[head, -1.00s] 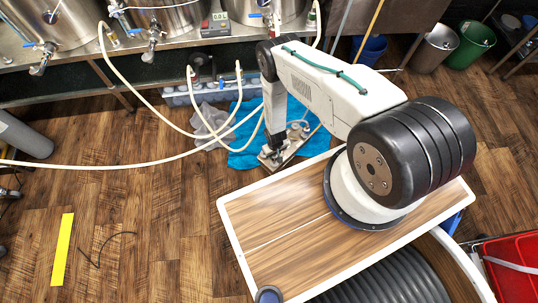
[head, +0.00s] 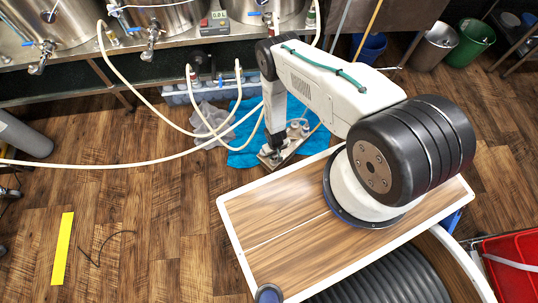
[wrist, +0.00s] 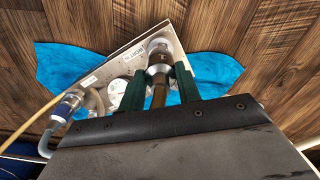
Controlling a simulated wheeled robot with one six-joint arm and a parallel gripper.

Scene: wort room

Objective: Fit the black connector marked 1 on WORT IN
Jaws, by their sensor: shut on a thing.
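My gripper (wrist: 160,85) points down over a pale fitting plate (wrist: 110,66), with its two green fingers on either side of a dark connector (wrist: 158,58). It is shut on this connector. An olive-brown hose end (wrist: 158,97) runs from the connector back between the fingers. The connector is at a pale metal port (wrist: 158,43) at the plate's upper corner; I cannot tell whether it is seated on it.
A blue cloth (head: 243,155) lies under the plate. Pale hoses (head: 150,164) loop across from the left and down from the steel tanks (head: 180,20). In the wrist view another fitting with a blue collar (wrist: 66,106) stands at the plate's left. The wooden floor at left is mostly clear.

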